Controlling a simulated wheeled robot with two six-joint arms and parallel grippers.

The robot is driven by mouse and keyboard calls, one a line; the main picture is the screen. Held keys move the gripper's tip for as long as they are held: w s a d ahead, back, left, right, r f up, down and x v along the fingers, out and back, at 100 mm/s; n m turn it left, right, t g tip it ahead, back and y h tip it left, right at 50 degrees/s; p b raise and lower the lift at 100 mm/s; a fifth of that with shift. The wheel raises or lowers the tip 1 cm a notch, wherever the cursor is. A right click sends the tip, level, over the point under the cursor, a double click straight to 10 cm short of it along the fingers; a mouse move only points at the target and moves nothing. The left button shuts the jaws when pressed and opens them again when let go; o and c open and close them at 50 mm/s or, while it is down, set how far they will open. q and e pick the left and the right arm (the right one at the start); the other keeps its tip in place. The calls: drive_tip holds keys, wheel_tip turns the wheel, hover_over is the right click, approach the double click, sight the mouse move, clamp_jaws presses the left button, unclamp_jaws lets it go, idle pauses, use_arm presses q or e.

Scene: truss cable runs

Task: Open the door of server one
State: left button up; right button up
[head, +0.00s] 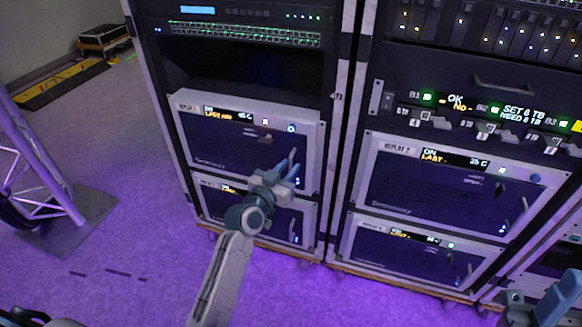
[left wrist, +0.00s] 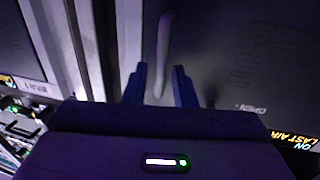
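The server labelled what looks like REPLAY 1 (head: 248,142) is the upper unit of the left rack, its dark door shut. Its display reads ON and 45 C. A slim handle (head: 292,158) stands at the right side of the door. My left gripper (head: 288,172) is open at that handle. In the left wrist view the pale handle (left wrist: 163,60) shows between the two blue fingertips (left wrist: 160,80), with gaps on both sides. The word OPEN is printed on the door beside it. My right gripper (head: 545,303) is at the lower right corner, partly cut off.
Another server (head: 262,215) sits below, partly behind my left arm. The right rack holds REPLAY 2 (head: 440,190) and a similar unit below it. A metal truss (head: 35,160) stands at the left. Purple floor in front of the left rack is clear.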

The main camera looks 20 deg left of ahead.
use_arm(q)
drive_tip(key=shift+x, duration=0.8)
clamp_jaws()
drive_tip(key=shift+s+f, duration=0.1)
